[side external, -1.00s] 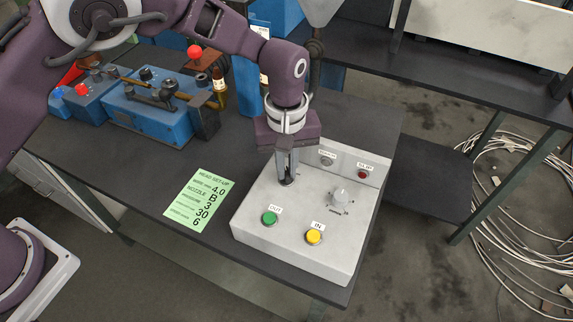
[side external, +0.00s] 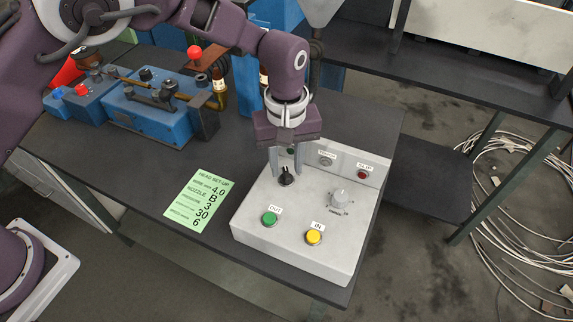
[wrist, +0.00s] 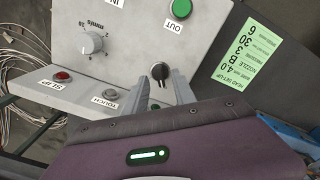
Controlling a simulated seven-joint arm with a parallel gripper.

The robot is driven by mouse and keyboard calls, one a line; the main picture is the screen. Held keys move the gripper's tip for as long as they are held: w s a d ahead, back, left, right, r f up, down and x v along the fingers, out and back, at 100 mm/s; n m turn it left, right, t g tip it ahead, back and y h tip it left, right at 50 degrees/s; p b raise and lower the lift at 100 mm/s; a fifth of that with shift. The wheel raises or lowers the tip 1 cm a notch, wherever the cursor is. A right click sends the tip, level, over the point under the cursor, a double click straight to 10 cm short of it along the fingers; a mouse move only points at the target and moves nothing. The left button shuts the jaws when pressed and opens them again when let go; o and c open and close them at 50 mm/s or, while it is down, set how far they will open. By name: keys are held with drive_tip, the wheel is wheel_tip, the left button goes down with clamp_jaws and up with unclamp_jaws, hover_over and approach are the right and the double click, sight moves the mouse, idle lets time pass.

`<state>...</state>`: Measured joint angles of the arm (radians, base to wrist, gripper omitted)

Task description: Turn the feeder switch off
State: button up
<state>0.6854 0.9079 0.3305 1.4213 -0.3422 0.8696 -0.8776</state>
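The control box (side external: 253,225) is light grey and stands at the table's right front corner. A small black switch knob (side external: 286,180) sits on its sloped face, and it also shows in the wrist view (wrist: 160,71). I see no readable label by it, and its exact setting is too small to tell. My gripper (side external: 288,166) is above and behind the knob, with its fingers spread on either side.
A green OUT button (side external: 269,218), a yellow IN button (side external: 314,236) and a grey speed dial (side external: 340,198) share the face. A red SLIP lamp (side external: 362,174) is on the back strip. A green set-up card (side external: 199,201) lies left. Blue machinery (side external: 150,115) stands farther back.

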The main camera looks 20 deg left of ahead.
sight(286, 172)
wheel_tip(286, 172, up, 6)
drive_tip(key=shift+f, duration=0.1)
idle(0.4)
drive_tip(key=s+a+r+m+t+h, duration=0.1)
drive_tip(key=s+a+r, duration=0.4)
drive_tip(key=a+r, duration=0.3)
drive_tip(key=s+a+r+m+t+h, duration=0.15)
drive_tip(key=s+a+r, duration=0.25)
drive_tip(key=a+r, duration=0.45)
drive_tip(key=s+a+m+t+y, duration=0.1)
drive_tip(key=s+a+m, duration=0.1)
drive_tip(key=s, duration=0.6)
drive_tip(key=s+a+m+t+y, duration=0.1)
drive_tip(key=s+a, duration=0.3)
drive_tip(key=s, duration=0.5)
drive_tip(key=shift+a+r+m+t, duration=0.2)
drive_tip(key=shift+m+t, duration=0.35)
drive_tip(key=shift+m, duration=0.3)
drive_tip(key=shift+w+y, duration=0.1)
drive_tip(key=shift+y, duration=0.15)
